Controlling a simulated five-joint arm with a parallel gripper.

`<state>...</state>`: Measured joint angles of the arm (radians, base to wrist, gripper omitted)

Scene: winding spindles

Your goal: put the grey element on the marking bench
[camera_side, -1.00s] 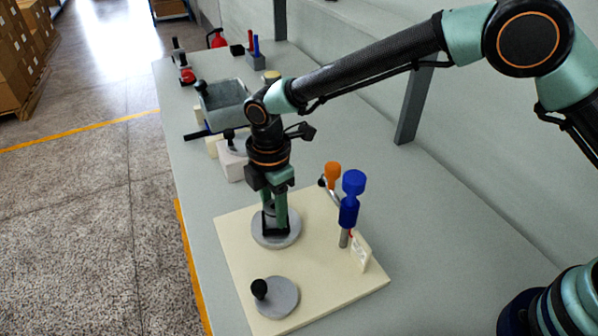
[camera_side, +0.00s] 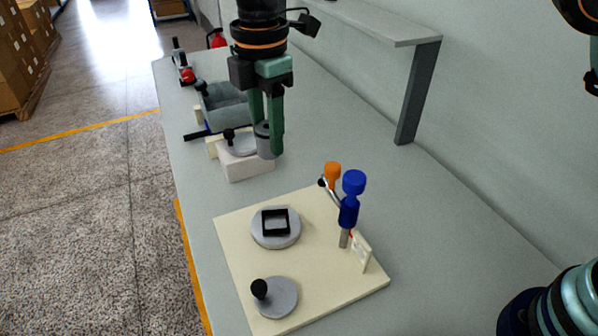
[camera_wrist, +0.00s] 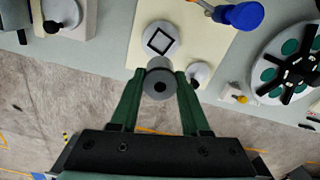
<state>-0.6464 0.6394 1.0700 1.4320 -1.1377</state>
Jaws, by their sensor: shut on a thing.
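My gripper (camera_side: 267,138) is shut on the grey element (camera_side: 265,146), a short grey cylinder, and holds it raised. In the wrist view the element (camera_wrist: 158,82) sits between the green fingers, with a dark hole in its end. Below is a cream board (camera_side: 325,285) bearing a grey disc with an empty black square frame (camera_side: 275,222), and a second grey disc (camera_side: 280,298) with a black knob. A white block (camera_side: 250,169) with a grey disc and black knob stands just behind the element in the side view. I cannot tell which of these is the marking bench.
A blue-headed tool (camera_side: 350,200) and an orange-headed one (camera_side: 332,175) stand upright at the board's right side. In the wrist view, a white wheel with green circles (camera_wrist: 257,60) lies right.

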